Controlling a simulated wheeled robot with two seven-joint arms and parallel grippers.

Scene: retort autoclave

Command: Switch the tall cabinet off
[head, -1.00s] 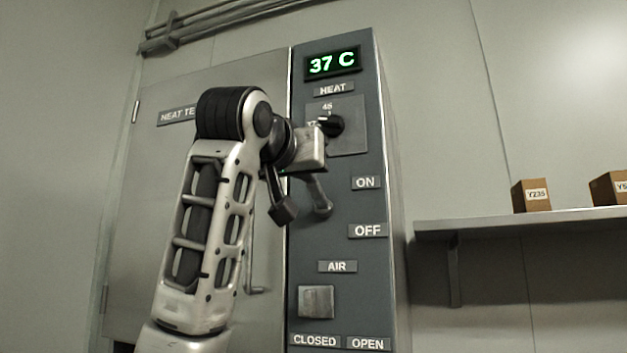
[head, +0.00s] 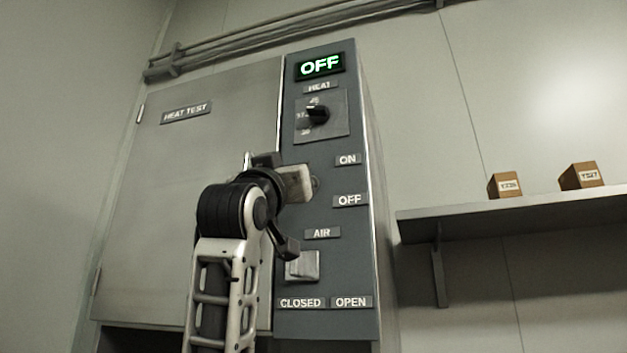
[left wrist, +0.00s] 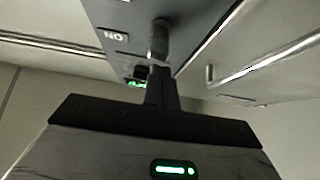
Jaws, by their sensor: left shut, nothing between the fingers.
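The tall cabinet (head: 190,220) has a dark control panel whose display (head: 320,66) reads OFF in green. The ON label (head: 347,160) sits above the OFF label (head: 350,200). A grey switch lever (left wrist: 158,38) shows in the left wrist view, close in front of my fingertips; whether they touch is unclear. In the head view my gripper largely hides it. My left gripper (head: 297,184) is at the panel, left of the OFF label. Its fingers (left wrist: 160,88) are shut and empty. My right gripper is not in view.
The HEAT knob (head: 317,114) is above the gripper. The square AIR switch (head: 302,265) is below it, over the CLOSED and OPEN labels. A wall shelf (head: 480,217) at the right holds two small brown boxes. Pipes (head: 300,30) run along the top of the wall.

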